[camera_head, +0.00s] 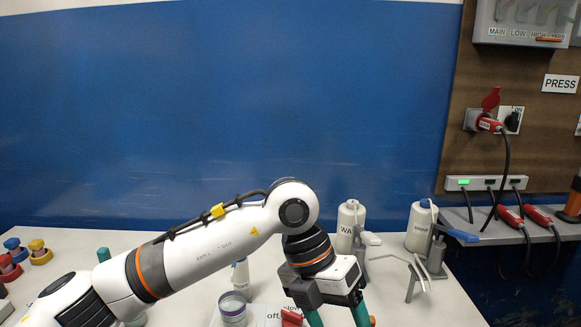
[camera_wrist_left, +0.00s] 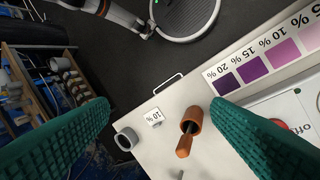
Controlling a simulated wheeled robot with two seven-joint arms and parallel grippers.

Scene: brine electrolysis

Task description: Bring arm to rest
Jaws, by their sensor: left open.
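My left arm comes in from the left in the head view and bends down over the bench. Its left gripper (camera_head: 337,317) has green fingers pointing down, partly cut off by the lower picture edge. In the left wrist view the two green fingers of the left gripper (camera_wrist_left: 165,110) stand wide apart with nothing between them in their grasp.
A wash bottle (camera_head: 349,222) and another white bottle (camera_head: 420,229) stand behind and right of the gripper, near a grey stand (camera_head: 430,262). A round jar (camera_head: 233,312) stands left of it.

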